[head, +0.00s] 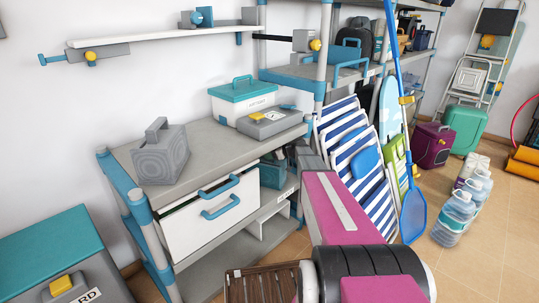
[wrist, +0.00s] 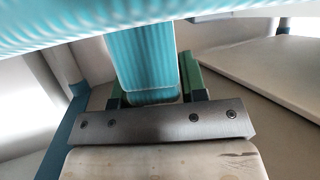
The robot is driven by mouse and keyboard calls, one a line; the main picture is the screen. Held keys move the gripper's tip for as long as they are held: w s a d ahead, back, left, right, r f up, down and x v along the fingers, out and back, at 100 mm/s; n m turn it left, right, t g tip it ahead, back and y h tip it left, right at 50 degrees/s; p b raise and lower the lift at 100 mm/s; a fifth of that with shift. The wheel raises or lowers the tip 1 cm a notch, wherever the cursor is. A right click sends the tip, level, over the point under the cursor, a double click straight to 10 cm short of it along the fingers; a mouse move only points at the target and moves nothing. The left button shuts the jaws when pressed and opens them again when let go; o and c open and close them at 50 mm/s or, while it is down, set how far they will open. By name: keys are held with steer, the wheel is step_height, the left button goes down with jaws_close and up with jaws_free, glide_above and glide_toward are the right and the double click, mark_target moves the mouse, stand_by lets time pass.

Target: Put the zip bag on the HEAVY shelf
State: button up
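My gripper (wrist: 152,85) shows in the wrist view with its green fingers apart. A ribbed teal piece (wrist: 145,50) lies between the fingers, close to both; I cannot tell whether they press on it. In the head view my arm reaches to the right end of the grey shelf unit (head: 218,148), and my gripper is mostly hidden there. A dark teal item (head: 272,173) stands there on a lower level beside the white drawer. I cannot tell whether it is the zip bag. No HEAVY label is readable.
Striped folding chairs (head: 345,150) and a blue net (head: 413,215) crowd the right of my arm. Water bottles (head: 455,215) stand on the tiles.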

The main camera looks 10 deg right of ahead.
steer(key=o, duration=0.3)
steer(key=shift+r, duration=0.1)
steer(key=shift+v, duration=3.75)
